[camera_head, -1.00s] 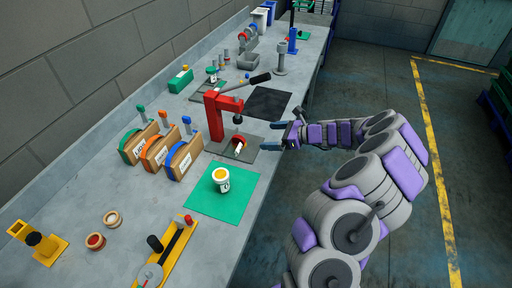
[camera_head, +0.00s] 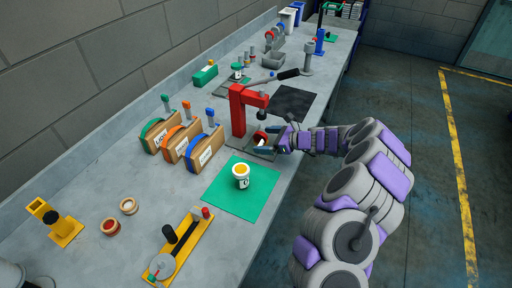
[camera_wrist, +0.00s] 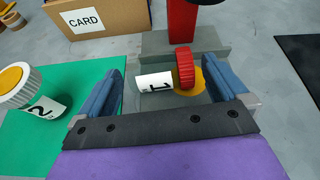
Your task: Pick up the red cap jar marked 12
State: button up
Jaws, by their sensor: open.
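The red cap jar (camera_wrist: 153,83) lies on its side on the grey base plate of the red press. Its red ribbed cap (camera_wrist: 185,68) points right in the wrist view. Its white label shows a "1"; the rest of the number is not clear. A yellow-orange patch (camera_wrist: 191,85) lies beside and under the cap; I cannot tell what it is. My gripper (camera_wrist: 165,68) is open, with one blue finger on each side of the jar and gaps on both sides. In the head view my gripper (camera_head: 264,140) is at the press base and partly hides the jar.
The red press (camera_head: 238,108) stands just beyond the jar. A white jar with a yellow top (camera_head: 241,177) stands on the green mat (camera_head: 222,194), left of my gripper in the wrist view. A cardboard box marked CARD (camera_wrist: 95,17) is behind. A black mat (camera_head: 292,101) lies to the right.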

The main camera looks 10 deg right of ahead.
aim_at(260, 141)
jog(key=shift+f+b+x, duration=0.15)
jog(key=shift+b+x, duration=0.35)
jog(key=shift+x, duration=0.9)
jog(key=shift+f+b+x, duration=0.15)
jog(key=shift+b+x, duration=0.3)
jog(key=shift+x, duration=0.95)
jog(key=shift+s+r, duration=0.1)
jog(key=c, duration=0.8)
